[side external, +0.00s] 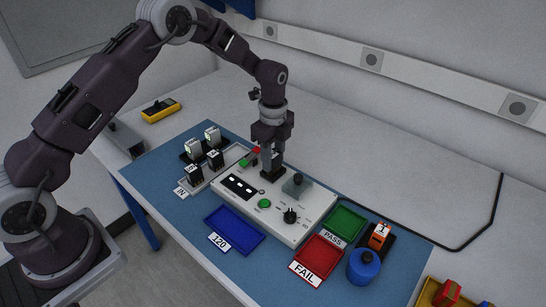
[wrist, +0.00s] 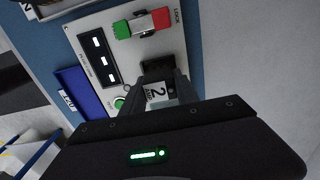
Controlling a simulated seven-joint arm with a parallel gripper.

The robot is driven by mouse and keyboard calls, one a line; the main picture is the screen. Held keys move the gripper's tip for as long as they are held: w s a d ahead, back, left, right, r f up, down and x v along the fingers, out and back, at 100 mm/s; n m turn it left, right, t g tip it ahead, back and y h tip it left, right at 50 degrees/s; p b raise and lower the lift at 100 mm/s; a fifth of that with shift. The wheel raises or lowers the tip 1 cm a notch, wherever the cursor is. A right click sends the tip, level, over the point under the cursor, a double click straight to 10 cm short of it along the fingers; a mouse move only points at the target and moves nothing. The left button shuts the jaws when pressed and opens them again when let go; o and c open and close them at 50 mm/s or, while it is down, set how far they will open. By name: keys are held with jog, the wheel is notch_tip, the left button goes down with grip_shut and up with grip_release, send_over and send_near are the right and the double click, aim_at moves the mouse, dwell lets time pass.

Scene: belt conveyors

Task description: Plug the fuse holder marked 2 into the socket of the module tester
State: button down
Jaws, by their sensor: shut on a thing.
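The module tester (side external: 318,212) is a white box in the middle of the blue mat. It has a dark display, a green button and a black knob. My gripper (side external: 272,170) points down at the tester's back edge. In the wrist view my gripper (wrist: 172,90) is shut on the fuse holder marked 2 (wrist: 157,93), whose white label faces the camera. A black block (wrist: 157,68) lies right at the holder's end on the tester face. I cannot tell whether the holder is seated in the socket or just above it; the fingers hide the contact.
A green and red lock piece (wrist: 142,24) is beside the socket area. Several modules stand in the IN rack (side external: 183,192) at left. A blue tray (side external: 234,229), red FAIL tray (side external: 318,258), green PASS tray (side external: 345,222) and blue jar (side external: 363,267) surround the tester.

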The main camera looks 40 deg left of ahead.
jog(key=shift+f, duration=0.85)
dwell(0.5)
jog(key=shift+c, duration=1.9)
grip_release()
jog(key=shift+r, duration=3.8)
